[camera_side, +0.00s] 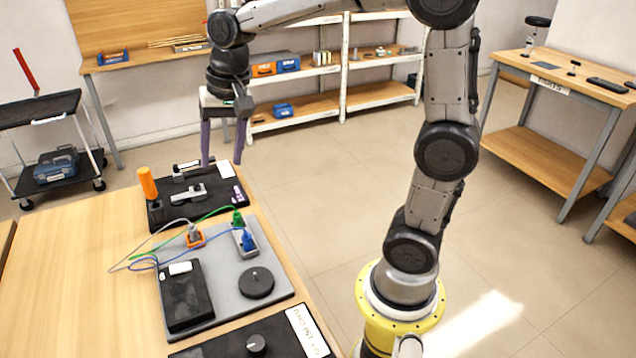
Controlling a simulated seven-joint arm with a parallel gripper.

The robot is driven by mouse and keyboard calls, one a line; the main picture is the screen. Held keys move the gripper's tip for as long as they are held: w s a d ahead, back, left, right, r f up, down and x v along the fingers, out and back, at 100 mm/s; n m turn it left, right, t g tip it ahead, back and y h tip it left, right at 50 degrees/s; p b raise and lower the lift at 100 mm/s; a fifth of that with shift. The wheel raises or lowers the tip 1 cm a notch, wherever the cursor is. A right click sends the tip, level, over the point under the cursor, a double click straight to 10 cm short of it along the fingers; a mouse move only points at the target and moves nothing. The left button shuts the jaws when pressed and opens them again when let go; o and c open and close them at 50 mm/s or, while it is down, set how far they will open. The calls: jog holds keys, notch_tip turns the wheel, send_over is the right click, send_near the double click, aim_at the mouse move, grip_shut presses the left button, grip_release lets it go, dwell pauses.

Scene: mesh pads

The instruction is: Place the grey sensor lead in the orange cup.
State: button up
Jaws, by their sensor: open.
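The orange cup (186,242) is a small square holder on the grey board. The grey sensor lead (160,228) curves from the left of the board to a grey plug (194,231), which stands upright at the orange cup and appears to sit inside it; its lower end is hidden. My gripper (223,164) hangs pointing down above the far edge of the table, behind the board. Its two purple fingers are wide apart with nothing between them, and it is clear of the grey plug.
A green plug (238,219) and a blue plug (248,241) stand in a grey holder right of the cup. A black box (186,298) and a round black knob (256,282) are on the board. An orange upright handle (148,183) rises behind. The table's left side is bare.

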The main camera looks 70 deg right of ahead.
jog(key=s+a+n+t, duration=0.1)
jog(key=s+n, duration=0.3)
jog(key=s, duration=0.5)
jog(key=s+f+n+t, duration=0.1)
jog(key=s+n, duration=0.4)
jog(key=s, duration=0.5)
jog(key=shift+a+f+t+h, duration=0.3)
jog(key=shift+a+t, duration=0.05)
jog(key=shift+t, duration=0.15)
